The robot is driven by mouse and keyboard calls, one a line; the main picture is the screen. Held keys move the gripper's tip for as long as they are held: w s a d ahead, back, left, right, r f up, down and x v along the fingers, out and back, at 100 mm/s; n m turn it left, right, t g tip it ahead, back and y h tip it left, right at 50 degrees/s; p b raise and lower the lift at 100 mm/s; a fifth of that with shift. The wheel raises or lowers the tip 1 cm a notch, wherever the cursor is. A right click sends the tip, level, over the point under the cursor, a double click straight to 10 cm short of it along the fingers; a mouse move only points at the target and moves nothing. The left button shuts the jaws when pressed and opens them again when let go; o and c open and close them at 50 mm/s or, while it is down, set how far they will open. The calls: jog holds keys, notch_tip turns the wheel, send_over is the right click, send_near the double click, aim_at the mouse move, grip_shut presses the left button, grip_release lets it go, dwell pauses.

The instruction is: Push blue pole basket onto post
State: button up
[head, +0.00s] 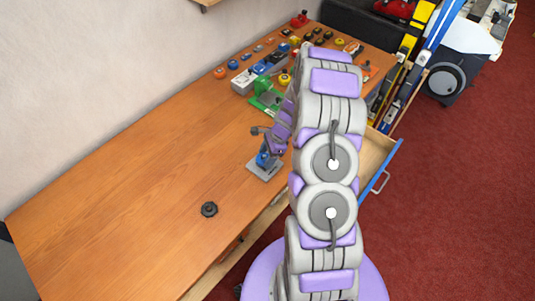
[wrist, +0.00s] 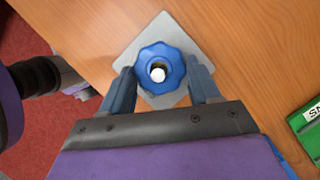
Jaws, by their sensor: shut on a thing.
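The blue pole basket (wrist: 172,56) is a scalloped blue ring between the fingers of my gripper (wrist: 160,88) in the wrist view. My gripper is shut on it from both sides. The white tip of the post (wrist: 158,74) shows inside the ring's centre hole, toward its lower side. A square grey base plate (wrist: 187,36) lies under the ring on the bench. How far down the post the ring sits cannot be told. In the head view my gripper (head: 264,153) is over the grey plate (head: 265,171), with a bit of blue showing, and my arm hides part of it.
A black knob (head: 209,209) lies on the wooden bench (head: 130,200) at front left. A green block (head: 266,97) and several small parts stand farther back. An open drawer (head: 374,157) juts out at right. The bench's left side is clear.

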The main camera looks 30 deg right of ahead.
aim_at(266, 155)
jog(key=shift+s+a+f, duration=0.1)
jog(key=shift+a+f, duration=0.05)
jog(key=shift+f, duration=0.3)
dwell(0.4)
jog(key=o, duration=1.4)
jog(key=shift+a+r, duration=0.1)
jog(key=shift+o, duration=0.8)
jog(key=shift+d, duration=0.25)
notch_tip(266, 155, up, 12)
jog(key=p, duration=0.8)
jog(key=shift+f, duration=0.25)
jog(key=shift+a, duration=0.1)
